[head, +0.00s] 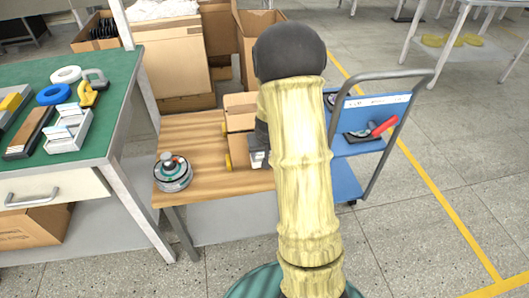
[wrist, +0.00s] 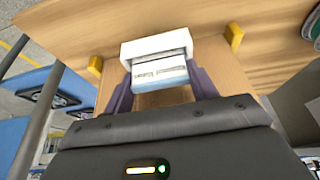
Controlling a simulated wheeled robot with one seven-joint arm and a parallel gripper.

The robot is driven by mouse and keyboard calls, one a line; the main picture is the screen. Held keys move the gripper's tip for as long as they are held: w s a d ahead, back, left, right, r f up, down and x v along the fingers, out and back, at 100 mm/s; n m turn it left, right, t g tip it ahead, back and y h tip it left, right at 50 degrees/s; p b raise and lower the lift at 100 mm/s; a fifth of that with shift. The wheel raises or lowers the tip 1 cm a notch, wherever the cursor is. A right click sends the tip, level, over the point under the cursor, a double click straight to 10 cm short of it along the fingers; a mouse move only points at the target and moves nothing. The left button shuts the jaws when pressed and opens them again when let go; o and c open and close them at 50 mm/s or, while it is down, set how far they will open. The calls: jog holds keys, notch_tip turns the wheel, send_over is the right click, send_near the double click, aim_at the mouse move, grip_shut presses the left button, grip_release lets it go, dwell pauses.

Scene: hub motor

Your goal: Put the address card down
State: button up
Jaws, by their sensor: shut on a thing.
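The address card (wrist: 160,72), pale with blue print, is between the two purple fingers of my gripper (wrist: 162,88) in the wrist view. A white block-like piece (wrist: 156,45) lies against its far edge; I cannot tell whether it is part of the card. Behind the card is a brown cardboard surface (wrist: 150,100), with a yellow corner piece (wrist: 234,37) beside it. In the head view my arm hides most of the gripper. A small whitish piece (head: 258,158) shows at its end, over the wooden table (head: 200,132) beside the cardboard box (head: 240,108).
A round hub motor (head: 173,174) stands at the table's front left. A blue cart (head: 345,185) is to the right. A green bench (head: 105,95) at left holds a tray of cards (head: 68,130) and tape rolls. Large cartons (head: 165,60) stand behind. Bare table lies left of the box.

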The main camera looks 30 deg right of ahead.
jog(key=shift+s+d, duration=0.1)
jog(key=shift+f, duration=0.15)
jog(key=o, duration=0.9)
jog(key=shift+o, duration=0.2)
jog(key=shift+r, duration=0.65)
jog(key=p+v, duration=0.4)
jog(key=v, duration=0.7)
jog(key=shift+s, duration=0.2)
